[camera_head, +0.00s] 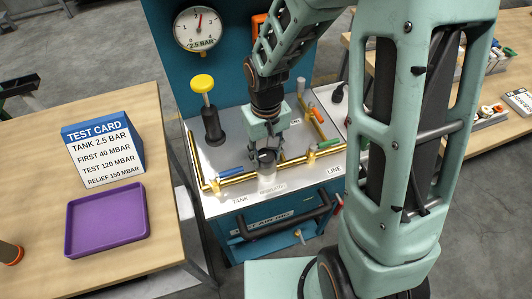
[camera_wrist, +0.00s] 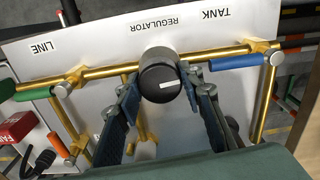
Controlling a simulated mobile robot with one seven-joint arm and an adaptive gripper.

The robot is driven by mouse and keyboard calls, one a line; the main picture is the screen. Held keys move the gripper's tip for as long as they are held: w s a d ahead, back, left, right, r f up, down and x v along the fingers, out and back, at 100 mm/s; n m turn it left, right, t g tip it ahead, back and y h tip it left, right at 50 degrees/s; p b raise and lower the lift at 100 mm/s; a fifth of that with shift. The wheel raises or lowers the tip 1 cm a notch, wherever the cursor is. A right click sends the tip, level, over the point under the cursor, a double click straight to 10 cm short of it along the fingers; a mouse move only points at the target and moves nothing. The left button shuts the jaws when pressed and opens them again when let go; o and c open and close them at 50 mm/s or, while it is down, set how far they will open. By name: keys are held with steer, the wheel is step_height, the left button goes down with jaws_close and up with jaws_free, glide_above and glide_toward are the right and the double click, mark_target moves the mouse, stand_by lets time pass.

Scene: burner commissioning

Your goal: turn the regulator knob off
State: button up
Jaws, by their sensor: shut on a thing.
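The regulator knob (camera_wrist: 162,80) is a dark round knob with a white mark on its face. In the wrist view the mark lies nearly level, across the picture. The knob sits on the brass pipe above the "REGULATOR" label. It also shows in the head view (camera_head: 266,157), below my gripper (camera_head: 266,146). In the wrist view my gripper (camera_wrist: 160,92) has one finger on each side of the knob and is shut on it. The knob's stem and the fingers' far contact faces are partly hidden.
A blue-handled valve (camera_head: 230,171) is by "TANK"; a green-handled one (camera_head: 329,143) is near "LINE". An orange handle (camera_head: 317,114) stands behind. A yellow-topped pump (camera_head: 203,84) and pressure gauge (camera_head: 201,29) are at the back. The left table holds a test card (camera_head: 104,151) and purple tray (camera_head: 106,218).

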mark_target(266, 155)
steer(key=n+p, duration=0.1)
steer(key=n, duration=0.3)
steer(key=shift+r+n, duration=0.1)
steer(key=shift+n, duration=0.2)
steer(key=n+p, duration=0.1)
steer(key=n, duration=0.2)
steer(key=shift+n, duration=0.3)
steer(key=n+p, duration=0.2)
steer(key=n, duration=0.2)
steer(key=shift+n+p, duration=1.15)
steer(key=shift+n, duration=1.05)
steer(key=o, duration=1.2)
steer(key=shift+c, duration=0.2)
step_height(266, 155, up, 12)
